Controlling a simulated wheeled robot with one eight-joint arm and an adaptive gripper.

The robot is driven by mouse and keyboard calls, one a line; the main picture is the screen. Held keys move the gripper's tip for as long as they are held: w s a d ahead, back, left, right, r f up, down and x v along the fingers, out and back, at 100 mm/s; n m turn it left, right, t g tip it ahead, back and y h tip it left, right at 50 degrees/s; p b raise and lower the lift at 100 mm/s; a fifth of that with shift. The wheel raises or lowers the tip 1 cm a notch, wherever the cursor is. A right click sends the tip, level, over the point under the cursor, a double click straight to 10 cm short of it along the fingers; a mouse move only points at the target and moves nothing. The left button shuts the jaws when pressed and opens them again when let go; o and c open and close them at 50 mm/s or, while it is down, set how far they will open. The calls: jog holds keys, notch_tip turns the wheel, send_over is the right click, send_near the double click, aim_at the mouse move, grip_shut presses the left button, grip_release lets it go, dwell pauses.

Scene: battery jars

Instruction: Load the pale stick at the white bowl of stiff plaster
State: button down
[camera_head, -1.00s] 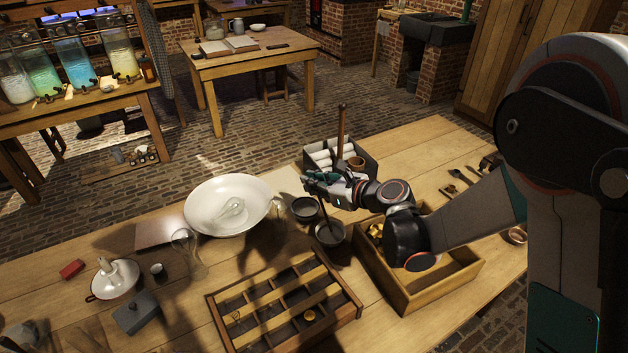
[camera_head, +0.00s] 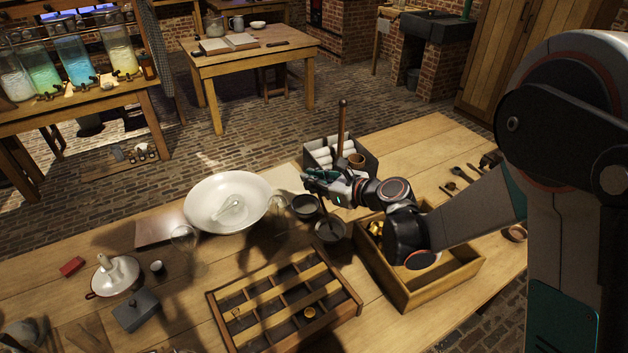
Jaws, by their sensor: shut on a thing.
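My gripper (camera_head: 322,181) is shut on an upright stick (camera_head: 342,130), which looks reddish brown here with a rounded top. The stick's lower part hangs below the fingers over a small grey bowl (camera_head: 331,238); I cannot tell whether its tip is inside or just above it. A darker small bowl (camera_head: 305,212) stands beside it to the left. A large white bowl (camera_head: 200,222) stands further left, with a pale whisk-like shape in it. I cannot make out plaster in any bowl. No clearly pale stick shows.
A divided wooden tray (camera_head: 222,320) lies in front. An open wooden box (camera_head: 430,293) stands under my forearm. A grey box of white rolls (camera_head: 368,172) stands behind my gripper. Clear glass vessels (camera_head: 184,240) stand near the white bowl.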

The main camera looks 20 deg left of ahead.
jog(key=shift+f+b, duration=0.4)
jog(key=shift+b, duration=0.05)
dwell(1.7)
jog(key=shift+r, duration=0.15)
jog(key=shift+r+p, duration=2.1)
jog(key=shift+r, duration=1.3)
jog(key=shift+d, duration=0.1)
